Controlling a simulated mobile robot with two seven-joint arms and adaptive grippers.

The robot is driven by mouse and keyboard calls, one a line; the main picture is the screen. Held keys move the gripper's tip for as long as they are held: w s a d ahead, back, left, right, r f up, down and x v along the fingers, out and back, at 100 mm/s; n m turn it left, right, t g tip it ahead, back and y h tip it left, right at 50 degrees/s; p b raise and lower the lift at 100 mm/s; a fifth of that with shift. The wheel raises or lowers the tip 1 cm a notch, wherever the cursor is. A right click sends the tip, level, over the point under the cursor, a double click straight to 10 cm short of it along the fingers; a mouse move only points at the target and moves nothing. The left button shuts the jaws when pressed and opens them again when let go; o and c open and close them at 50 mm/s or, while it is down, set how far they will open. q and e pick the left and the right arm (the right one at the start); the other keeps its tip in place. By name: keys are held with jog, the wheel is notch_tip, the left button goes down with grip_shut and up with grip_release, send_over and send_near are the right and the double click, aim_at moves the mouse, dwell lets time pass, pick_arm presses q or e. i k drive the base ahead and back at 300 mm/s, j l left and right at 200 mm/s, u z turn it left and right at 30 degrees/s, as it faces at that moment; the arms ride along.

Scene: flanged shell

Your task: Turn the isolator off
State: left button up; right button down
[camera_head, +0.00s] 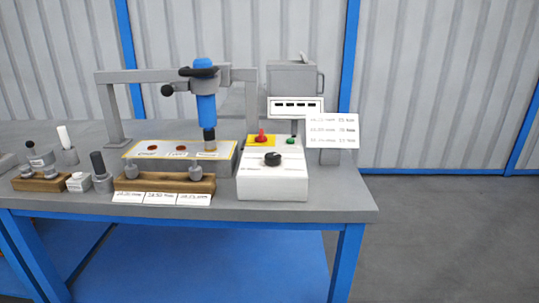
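A white control box (272,187) stands near the right end of the grey bench. A black rotary knob (272,159), which looks like the isolator, sits on its sloping top. The direction the knob points is too small to tell. Behind the knob are a red push button (261,138) on a yellow plate and a small green button (290,141). Neither of my grippers is in view, and nothing touches the control box.
Left of the box are a wooden block (165,184) with cards in front and a yellow-edged panel (180,150) under a blue tool (206,105) on a grey frame. Several small cylinders stand further left. The bench (335,200) is bare right of the box.

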aim_at(261, 139)
jog(key=i+l+u, duration=0.15)
jog(key=l, duration=0.2)
jog(key=i+l+u, duration=0.15)
jog(key=i+l, duration=0.15)
jog(key=i+l+u, duration=0.2)
jog(key=l, duration=0.2)
